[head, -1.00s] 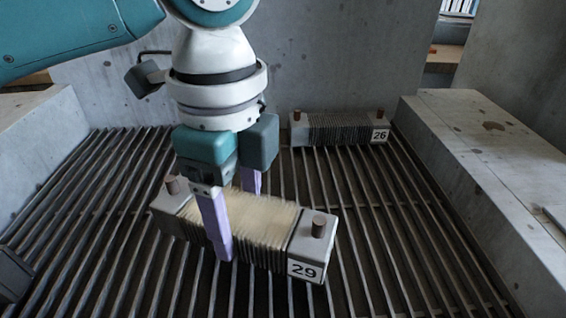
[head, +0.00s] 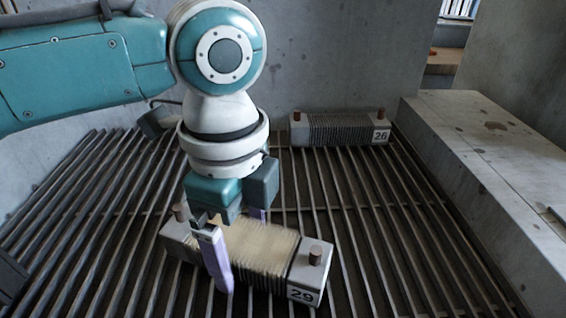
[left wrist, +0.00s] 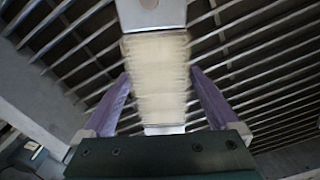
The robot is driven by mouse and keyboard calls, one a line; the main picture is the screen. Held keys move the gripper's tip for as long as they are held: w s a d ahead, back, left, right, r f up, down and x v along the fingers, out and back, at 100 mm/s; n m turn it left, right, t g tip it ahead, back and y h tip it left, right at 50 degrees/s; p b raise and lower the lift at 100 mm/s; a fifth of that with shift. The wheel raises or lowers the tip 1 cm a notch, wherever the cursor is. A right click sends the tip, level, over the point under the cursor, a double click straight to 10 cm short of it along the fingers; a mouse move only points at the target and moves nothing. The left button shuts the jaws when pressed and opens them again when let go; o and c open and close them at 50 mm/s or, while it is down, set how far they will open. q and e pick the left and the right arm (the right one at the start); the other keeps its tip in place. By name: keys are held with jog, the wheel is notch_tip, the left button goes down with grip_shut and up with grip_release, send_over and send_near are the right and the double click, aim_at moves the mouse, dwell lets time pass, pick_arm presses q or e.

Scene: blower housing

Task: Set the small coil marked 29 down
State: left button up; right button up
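The small coil marked 29 (head: 265,245) is a grey block with a pale, finned middle and a brown post at each end. In the left wrist view the coil (left wrist: 160,85) lies between the two fingertips (left wrist: 160,74). The coil is roughly level and low over the slatted grate (head: 400,250). I cannot tell whether its underside touches the bars. The far finger is mostly hidden behind the coil. My right gripper is not in view.
A similar coil marked 26 (head: 340,128) rests on the grate at the back, near the rear concrete wall (head: 330,60). A concrete ledge (head: 490,150) bounds the grate on the right. The bars between the two coils and toward the right are clear.

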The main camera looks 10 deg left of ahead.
aim_at(241, 238)
pick_arm(q)
jog(key=shift+o, duration=0.2)
notch_tip(241, 238, up, 12)
jog(key=p, duration=0.2)
jog(key=shift+r+p, duration=0.2)
jog(key=shift+p, duration=0.15)
